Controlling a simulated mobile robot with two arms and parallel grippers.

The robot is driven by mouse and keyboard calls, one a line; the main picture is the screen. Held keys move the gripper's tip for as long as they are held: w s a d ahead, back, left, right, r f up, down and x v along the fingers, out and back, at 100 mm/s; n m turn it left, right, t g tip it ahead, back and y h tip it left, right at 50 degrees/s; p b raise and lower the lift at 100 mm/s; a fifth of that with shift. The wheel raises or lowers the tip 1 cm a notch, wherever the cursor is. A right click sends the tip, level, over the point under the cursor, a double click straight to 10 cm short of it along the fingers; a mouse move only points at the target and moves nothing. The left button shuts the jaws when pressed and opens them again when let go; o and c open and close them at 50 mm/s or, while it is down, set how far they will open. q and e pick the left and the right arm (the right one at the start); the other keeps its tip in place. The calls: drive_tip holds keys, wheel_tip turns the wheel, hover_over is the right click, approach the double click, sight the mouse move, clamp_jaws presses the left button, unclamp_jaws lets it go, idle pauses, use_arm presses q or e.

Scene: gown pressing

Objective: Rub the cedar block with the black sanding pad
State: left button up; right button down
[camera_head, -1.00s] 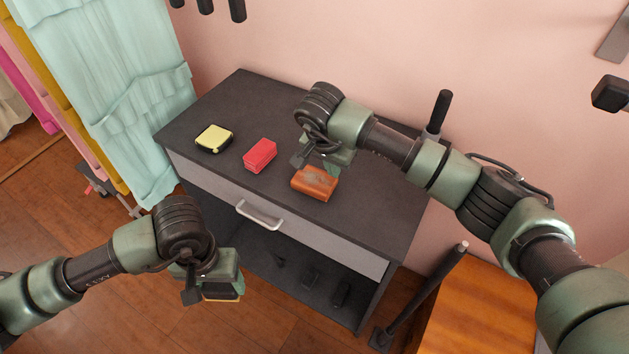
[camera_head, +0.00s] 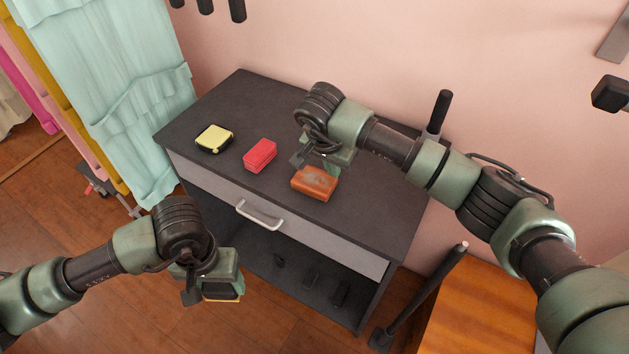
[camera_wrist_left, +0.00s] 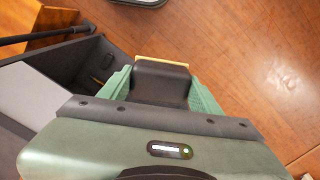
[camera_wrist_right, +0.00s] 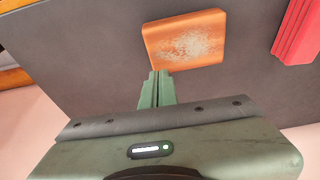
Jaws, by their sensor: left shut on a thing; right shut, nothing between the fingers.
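The cedar block (camera_head: 315,184) is orange-brown with a pale grey, scuffed patch on top. It lies near the front right of the dark cabinet top and also shows in the right wrist view (camera_wrist_right: 185,40). My right gripper (camera_wrist_right: 155,74) is shut and empty, its fingertips at the block's edge; I cannot tell whether they touch it. My left gripper (camera_wrist_left: 162,78) is shut on the black sanding pad (camera_wrist_left: 162,83), which has a yellowish edge. It holds the pad in front of the cabinet, away from the block. The gripper partly hides the pad in the head view (camera_head: 223,291).
A red block (camera_head: 260,155) and a yellow-topped black pad (camera_head: 214,138) lie left of the cedar block on the cabinet top (camera_head: 245,95). A drawer handle (camera_head: 260,216) sticks out in front. Hanging gowns (camera_head: 120,90) are at the left.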

use_arm(q)
drive_tip(key=shift+f+b, duration=0.45)
use_arm(e)
drive_tip(key=shift+f, duration=0.45)
